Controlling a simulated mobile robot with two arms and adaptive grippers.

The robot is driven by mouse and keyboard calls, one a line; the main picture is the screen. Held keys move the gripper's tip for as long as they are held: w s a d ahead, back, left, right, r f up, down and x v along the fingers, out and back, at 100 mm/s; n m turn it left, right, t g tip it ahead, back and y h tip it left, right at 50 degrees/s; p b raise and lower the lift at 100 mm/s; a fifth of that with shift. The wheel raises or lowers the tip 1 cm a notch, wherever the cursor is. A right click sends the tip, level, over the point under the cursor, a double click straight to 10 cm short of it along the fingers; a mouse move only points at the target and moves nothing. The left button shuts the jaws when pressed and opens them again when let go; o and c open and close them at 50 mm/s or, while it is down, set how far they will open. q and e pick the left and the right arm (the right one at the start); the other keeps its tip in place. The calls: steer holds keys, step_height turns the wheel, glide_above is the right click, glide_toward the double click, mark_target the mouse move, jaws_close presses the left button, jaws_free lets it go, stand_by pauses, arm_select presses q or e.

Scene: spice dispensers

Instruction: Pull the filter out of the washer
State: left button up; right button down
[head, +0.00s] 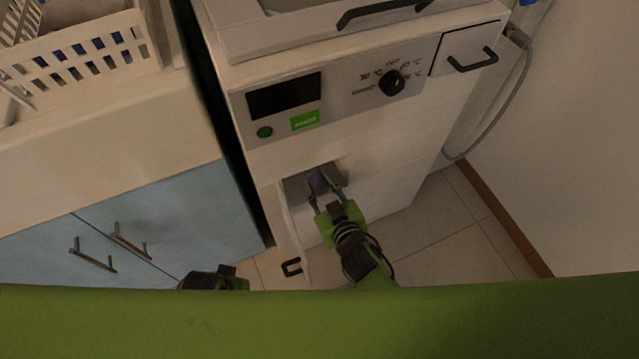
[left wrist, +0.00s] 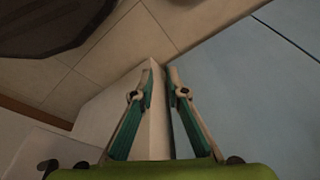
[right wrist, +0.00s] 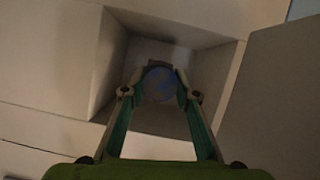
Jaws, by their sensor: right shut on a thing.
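The white washer (head: 385,125) stands in the middle of the head view, with a small square filter compartment open low on its front. The compartment's flap (head: 293,235) hangs open to the left, with a black handle. The filter (right wrist: 160,84) is a round bluish piece inside the recess; it also shows in the head view (head: 318,183). My right gripper (head: 325,190) reaches into the opening and is shut on the filter, with a finger on each side. My left gripper (left wrist: 161,72) has a gap between its fingertips and holds nothing visible; the head view shows only part of it, low down.
Blue cabinet doors (head: 140,220) with metal handles stand left of the washer, under a counter with a white basket (head: 90,45). A closed drawer (head: 468,50) is at the washer's upper right. Tiled floor (head: 450,225) lies free to the right, before the wall.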

arm_select(q)
steer(key=shift+s+f, duration=0.15)
steer(key=shift+f, duration=0.25)
arm_select(e)
steer(key=shift+s+d, duration=0.25)
steer(key=shift+s, duration=0.25)
arm_select(q)
steer(key=shift+f, duration=0.15)
arm_select(e)
steer(key=shift+s, duration=0.2)
steer(key=shift+s+d, duration=0.15)
steer(key=shift+s, duration=0.05)
arm_select(q)
steer(key=shift+s+f, duration=0.1)
steer(key=shift+f, duration=0.1)
arm_select(e)
steer(key=shift+s, duration=0.1)
steer(key=shift+s, duration=0.1)
arm_select(q)
steer(key=shift+s+f+p, duration=0.1)
steer(key=shift+f+p, duration=0.2)
arm_select(e)
steer(key=shift+s+d, duration=0.2)
steer(key=shift+s, duration=0.05)
arm_select(q)
steer(key=shift+f, duration=0.3)
arm_select(e)
steer(key=shift+s+d, duration=0.2)
steer(key=shift+s, duration=0.35)
